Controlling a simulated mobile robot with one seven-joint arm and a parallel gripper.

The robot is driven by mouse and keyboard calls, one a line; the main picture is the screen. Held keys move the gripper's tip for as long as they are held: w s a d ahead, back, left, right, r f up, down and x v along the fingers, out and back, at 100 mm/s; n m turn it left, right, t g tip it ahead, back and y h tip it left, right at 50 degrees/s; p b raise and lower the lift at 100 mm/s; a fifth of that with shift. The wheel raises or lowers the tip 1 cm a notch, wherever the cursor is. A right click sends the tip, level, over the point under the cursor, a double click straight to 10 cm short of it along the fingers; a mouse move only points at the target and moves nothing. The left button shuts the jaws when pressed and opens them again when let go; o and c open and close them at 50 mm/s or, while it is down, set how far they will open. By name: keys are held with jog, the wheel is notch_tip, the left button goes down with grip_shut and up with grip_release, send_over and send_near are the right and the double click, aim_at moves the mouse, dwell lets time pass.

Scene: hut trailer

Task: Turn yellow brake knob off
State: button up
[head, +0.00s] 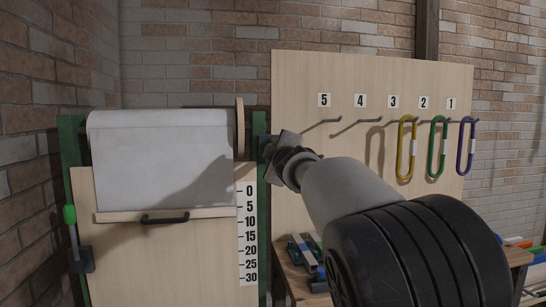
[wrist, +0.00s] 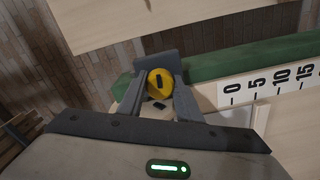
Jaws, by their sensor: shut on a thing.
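The yellow brake knob (wrist: 159,84) shows in the wrist view as a round yellow part with a dark mark, beside the green post (wrist: 250,62). My gripper (wrist: 159,72) is shut on the knob, with a finger on each side of it. In the head view my gripper (head: 268,147) is at the right side of the roller frame, near the top of the green post. The knob is hidden there behind my gripper and wrist.
A white sheet (head: 165,150) hangs from the roller, with a black handle (head: 165,218) below. A number scale (head: 249,235) runs down the right. A pegboard (head: 330,75) holds yellow, green and purple rings. A low table (head: 300,285) bears small items.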

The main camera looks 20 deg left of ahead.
jog(key=shift+n, duration=0.9)
jog(key=o, duration=1)
jog(key=shift+o, duration=0.2)
jog(key=b+v, duration=0.3)
jog(key=v, duration=0.9)
jog(key=shift+s, duration=0.1)
